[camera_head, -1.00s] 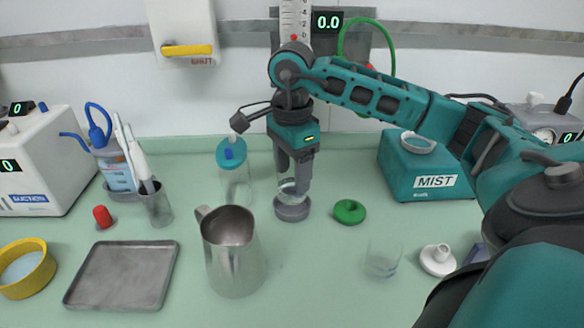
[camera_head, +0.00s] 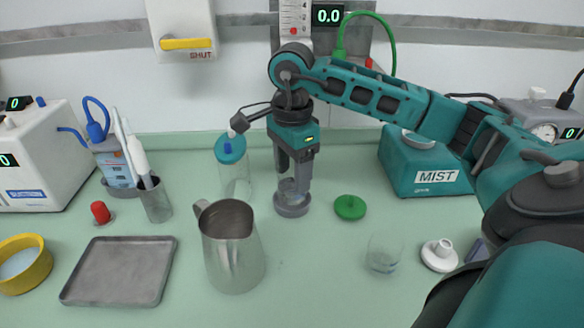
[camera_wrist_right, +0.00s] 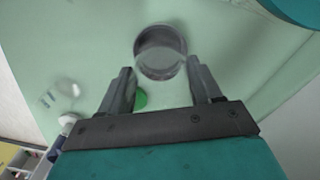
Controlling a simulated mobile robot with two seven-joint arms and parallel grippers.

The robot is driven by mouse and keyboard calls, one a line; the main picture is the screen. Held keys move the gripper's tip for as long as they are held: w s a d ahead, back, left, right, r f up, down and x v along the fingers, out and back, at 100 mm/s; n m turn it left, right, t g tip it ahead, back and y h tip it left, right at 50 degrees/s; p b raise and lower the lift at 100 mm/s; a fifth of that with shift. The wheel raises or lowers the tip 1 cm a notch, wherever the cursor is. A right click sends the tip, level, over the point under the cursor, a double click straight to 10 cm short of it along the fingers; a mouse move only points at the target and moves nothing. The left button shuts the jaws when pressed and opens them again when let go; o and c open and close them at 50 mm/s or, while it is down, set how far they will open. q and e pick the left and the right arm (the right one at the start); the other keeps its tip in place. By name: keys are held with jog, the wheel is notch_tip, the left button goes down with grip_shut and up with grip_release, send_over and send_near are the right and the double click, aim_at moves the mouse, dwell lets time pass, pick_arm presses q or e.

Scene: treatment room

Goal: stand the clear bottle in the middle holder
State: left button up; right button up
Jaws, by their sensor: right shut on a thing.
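My right gripper (camera_head: 293,178) points down over the grey round holder (camera_head: 292,208) near the middle of the counter. It is shut on the clear bottle (camera_head: 288,187), which is see-through and hard to make out between the fingers. The bottle looks upright, with its lower end at the holder. I cannot tell whether it rests on the holder's floor. In the right wrist view the bottle's clear rim (camera_wrist_right: 163,72) overlaps the grey holder (camera_wrist_right: 160,33) beyond the fingers (camera_wrist_right: 163,92). My left gripper is not in view.
A teal-lidded clear container (camera_head: 233,178) stands close left of the gripper, a metal jug (camera_head: 232,250) in front. A green lid (camera_head: 349,207), glass cup (camera_head: 384,254) and white piece (camera_head: 438,256) lie right. A tray (camera_head: 118,272) is left. The MIST box (camera_head: 425,165) stands behind right.

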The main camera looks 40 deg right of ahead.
jog(key=shift+f+b, duration=0.8)
jog(key=shift+f, duration=0.1)
dwell(0.7)
jog(key=o, duration=1.3)
jog(key=shift+c, duration=0.2)
jog(key=shift+r, duration=0.1)
notch_tip(320, 180, up, 7)
jog(key=p, duration=0.5)
